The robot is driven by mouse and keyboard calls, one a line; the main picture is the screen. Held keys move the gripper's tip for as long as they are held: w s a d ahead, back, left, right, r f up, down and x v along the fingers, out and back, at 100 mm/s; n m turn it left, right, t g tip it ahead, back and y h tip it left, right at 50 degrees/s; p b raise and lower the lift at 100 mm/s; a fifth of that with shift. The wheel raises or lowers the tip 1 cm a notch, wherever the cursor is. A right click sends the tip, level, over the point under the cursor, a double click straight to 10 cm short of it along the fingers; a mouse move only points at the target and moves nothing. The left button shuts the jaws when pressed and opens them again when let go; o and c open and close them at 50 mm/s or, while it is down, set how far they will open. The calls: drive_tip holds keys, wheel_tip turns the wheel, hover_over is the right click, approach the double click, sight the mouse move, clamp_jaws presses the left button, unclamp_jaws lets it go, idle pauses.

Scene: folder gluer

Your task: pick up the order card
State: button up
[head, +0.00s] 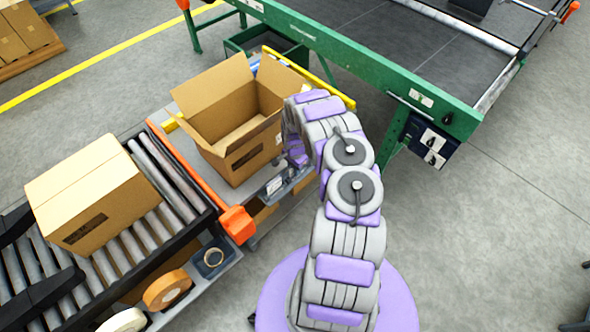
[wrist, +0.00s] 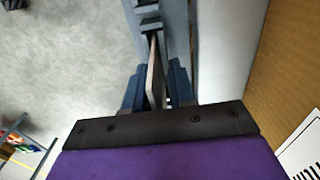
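A thin card, seen edge-on in the wrist view, is likely the order card (wrist: 155,78); its face is hidden from there. It stands upright at a grey-blue holder (wrist: 148,22). In the head view a small white card with dark print (head: 274,185) shows at the station's edge, below the open box. My gripper (wrist: 154,88) is open, with its dark blue fingers apart on either side of the thin card. I see no clear grip on it. In the head view my arm hides most of the gripper.
An open cardboard box (head: 240,115) stands close to my arm; its brown wall (wrist: 275,70) fills the wrist view's right side. A closed carton (head: 88,195) sits on the roller conveyor (head: 150,235) at left. A green-framed belt (head: 400,80) lies beyond.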

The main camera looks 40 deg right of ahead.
drive_tip(key=shift+d, duration=0.2)
drive_tip(key=c, duration=0.3)
drive_tip(key=shift+d+f, duration=0.15)
drive_tip(key=shift+d, duration=0.15)
clamp_jaws()
drive_tip(key=shift+a, duration=0.2)
